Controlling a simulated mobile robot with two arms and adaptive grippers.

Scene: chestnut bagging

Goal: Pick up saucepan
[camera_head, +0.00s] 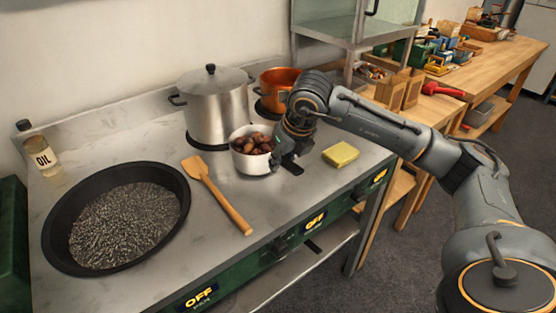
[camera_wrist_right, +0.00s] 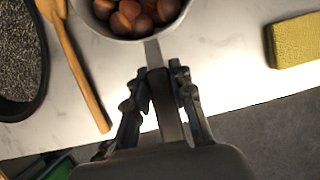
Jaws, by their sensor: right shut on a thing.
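The saucepan (camera_head: 248,164) is a small pale metal pan filled with brown chestnuts (camera_head: 252,144). It is on or just above the steel counter, right of the wooden spatula; I cannot tell if its base touches. My right gripper (camera_head: 284,157) is at its right side, shut on the handle. In the right wrist view, the flat metal handle (camera_wrist_right: 153,53) runs from the pan's rim down between the fingers of my right gripper (camera_wrist_right: 160,78). The gripper hides most of the handle in the head view. My left gripper is not in view.
A wide black pan (camera_head: 60,235) of dark grains is at the left. A wooden spatula (camera_head: 217,195) lies beside the saucepan. A lidded stockpot (camera_head: 217,112) and a copper pot (camera_head: 277,79) stand behind. A yellow sponge (camera_head: 341,154) lies to the right.

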